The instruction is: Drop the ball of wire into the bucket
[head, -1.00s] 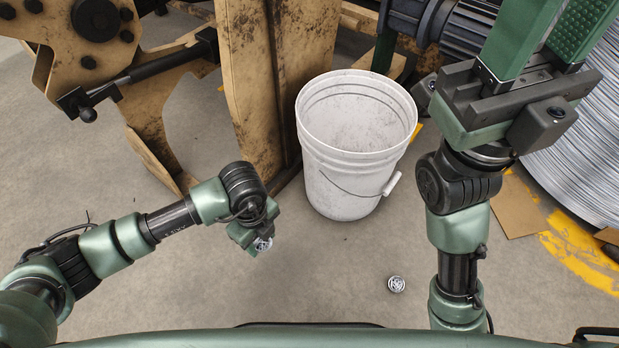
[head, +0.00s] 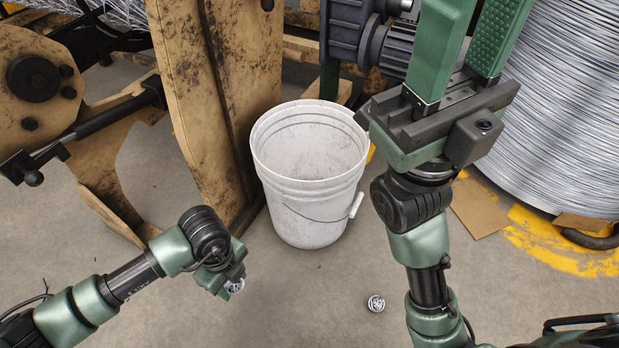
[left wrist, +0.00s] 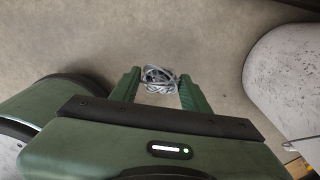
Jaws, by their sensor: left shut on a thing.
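My left gripper (head: 230,284) is shut on a ball of wire (head: 236,287), low at the left front of the bucket. In the left wrist view this tangled silver ball (left wrist: 158,76) sits between the two green fingertips. The white bucket (head: 308,226) stands upright on the floor, open at the top, its visible inside empty. It shows at the right edge of the left wrist view (left wrist: 296,85), apart from the gripper. A second ball of wire (head: 376,303) lies on the floor. My right gripper (head: 474,40) points up, its fingers apart with nothing seen between them.
A worn tan machine frame (head: 215,110) stands close behind and left of the bucket. A large wire coil (head: 560,110) stands at the right, with a cardboard piece (head: 478,208) in front. The floor (head: 300,300) between the left gripper and the second ball is clear.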

